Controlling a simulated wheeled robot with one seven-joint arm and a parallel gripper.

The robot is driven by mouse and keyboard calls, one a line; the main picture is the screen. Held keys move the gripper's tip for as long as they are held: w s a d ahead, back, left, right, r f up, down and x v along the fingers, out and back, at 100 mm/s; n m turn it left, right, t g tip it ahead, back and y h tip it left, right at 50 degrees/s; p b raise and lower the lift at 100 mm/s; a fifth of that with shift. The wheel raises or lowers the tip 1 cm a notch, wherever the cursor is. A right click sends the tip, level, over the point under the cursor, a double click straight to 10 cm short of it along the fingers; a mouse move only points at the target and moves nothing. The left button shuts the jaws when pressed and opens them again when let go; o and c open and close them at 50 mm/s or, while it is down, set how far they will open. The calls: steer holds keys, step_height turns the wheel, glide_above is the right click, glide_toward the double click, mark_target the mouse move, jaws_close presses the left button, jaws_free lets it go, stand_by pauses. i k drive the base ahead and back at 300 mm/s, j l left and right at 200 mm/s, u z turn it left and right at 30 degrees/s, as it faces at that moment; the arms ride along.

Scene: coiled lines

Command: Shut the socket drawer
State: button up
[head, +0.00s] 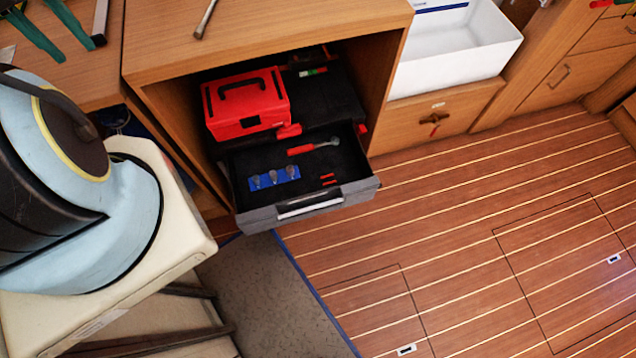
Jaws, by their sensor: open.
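The socket drawer (256,205) is a dark grey tool drawer that stands pulled out from a black tool chest (334,97) inside a wooden cabinet. Its front has a pale metal handle (309,203) facing the room. Inside the drawer lie a blue rail with several sockets (274,178), a red-handled ratchet (314,146) and small red pieces (328,180). My gripper is not in view.
A red toolbox (246,103) sits on the chest, above the drawer. The wooden cabinet (262,32) frames the chest. A white bin (455,50) stands to the right, above a closed wooden drawer (436,114). The striped wooden floor (455,235) right of the open drawer is clear.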

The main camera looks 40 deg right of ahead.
mark_target(341, 176)
steer(key=k+j+z, duration=0.1)
steer(key=k+z, duration=0.4)
steer(key=z, duration=0.2)
steer(key=k+z, duration=0.15)
steer(key=k, duration=0.4)
steer(key=k+l+z, duration=0.15)
steer(key=k, duration=0.4)
steer(key=k+l+z, duration=0.1)
steer(key=k, duration=0.4)
steer(key=k+l, duration=0.2)
steer(key=k, duration=0.25)
steer(key=k+l, duration=0.2)
steer(key=k, duration=0.25)
steer(key=u, duration=0.45)
steer(key=i+l+u, duration=0.15)
steer(key=u, duration=0.8)
steer(key=i+l+u, duration=0.15)
steer(key=l+u, duration=0.3)
steer(key=l, duration=0.3)
steer(key=l+u, duration=0.5)
steer(key=l, duration=1.3)
